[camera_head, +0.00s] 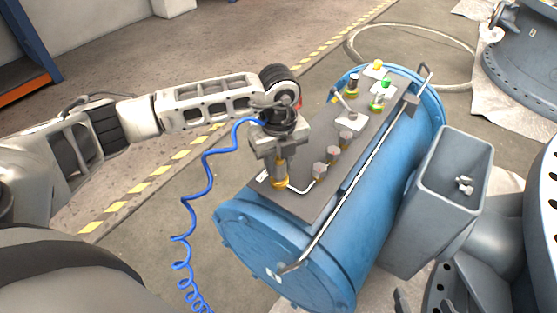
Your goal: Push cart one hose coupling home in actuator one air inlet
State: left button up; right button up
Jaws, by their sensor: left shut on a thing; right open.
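The actuator is a large blue cylinder (380,225) lying on its side with a flat grey plate (312,203) along its top. My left gripper (280,160) points down over the plate's near end and is shut on the brass hose coupling (281,171). A blue coiled hose (207,163) runs up to the gripper. The coupling stands about upright over a brass fitting, apparently the air inlet (281,185). The gripper and coupling cover much of the inlet, and I cannot tell how deep the coupling sits. I cannot make out my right gripper.
Several small grey blocks (333,154), yellow and green capped fittings (382,88), and a long metal rail (355,185) stand on the actuator. A grey open bin (440,210) is at its right. Large flanged valve parts (520,65) lie farther right.

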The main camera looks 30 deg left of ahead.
pick_arm(q)
jog(key=shift+f+b, duration=0.3)
jog(key=shift+f, duration=0.1)
dwell(0.4)
jog(key=o, duration=1.5)
jog(key=shift+c, duration=0.2)
